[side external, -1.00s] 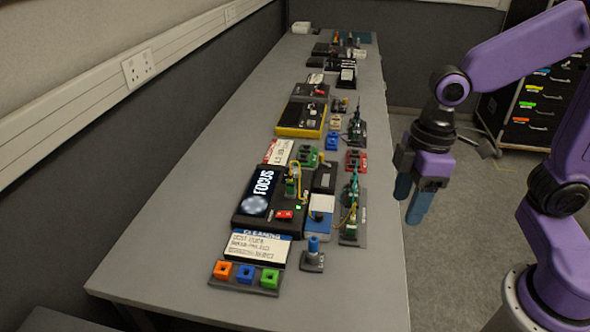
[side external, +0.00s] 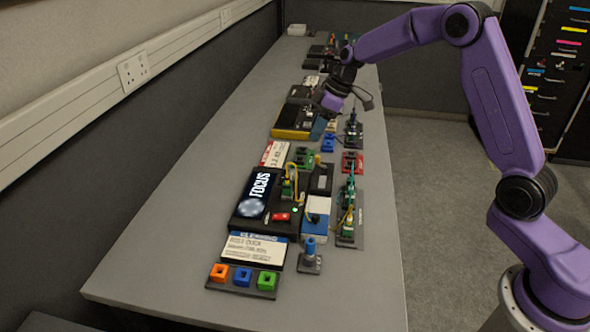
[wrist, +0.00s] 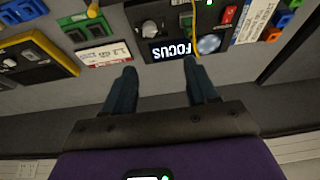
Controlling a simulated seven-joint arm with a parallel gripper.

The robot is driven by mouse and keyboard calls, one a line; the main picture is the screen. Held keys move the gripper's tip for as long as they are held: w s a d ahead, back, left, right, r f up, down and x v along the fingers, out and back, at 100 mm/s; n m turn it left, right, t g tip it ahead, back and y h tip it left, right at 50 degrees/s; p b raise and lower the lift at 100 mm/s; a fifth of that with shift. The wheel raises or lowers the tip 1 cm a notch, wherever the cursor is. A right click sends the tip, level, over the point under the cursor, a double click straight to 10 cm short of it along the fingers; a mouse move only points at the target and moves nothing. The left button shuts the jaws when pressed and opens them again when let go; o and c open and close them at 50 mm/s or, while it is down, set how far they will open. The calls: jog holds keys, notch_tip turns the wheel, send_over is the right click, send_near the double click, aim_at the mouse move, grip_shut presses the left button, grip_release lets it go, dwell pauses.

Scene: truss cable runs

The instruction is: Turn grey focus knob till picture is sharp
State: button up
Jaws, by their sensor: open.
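The black box (side external: 268,219) lettered FOCUS lies on the bench in the side view. Its round pale picture disc (side external: 251,207) looks blurry. In the wrist view the box appears upside down at the top, with the disc (wrist: 208,43) at its right. My gripper (side external: 318,127) is over the bench beyond the box, open and empty. In the wrist view its fingertips (wrist: 160,66) are apart, just below the box edge, not touching the knob.
A yellow cable (wrist: 194,30) runs across the box near the knob. A red switch (side external: 282,217) is on the box. A red-and-white label card (side external: 276,153) and a black-and-yellow unit (side external: 292,122) lie beyond it. The bench's left strip is clear.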

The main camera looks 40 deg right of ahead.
jog(key=w+d, duration=0.1)
send_near(293, 173)
jog(key=x, duration=0.8)
jog(key=shift+f, duration=0.2)
jog(key=c, duration=1)
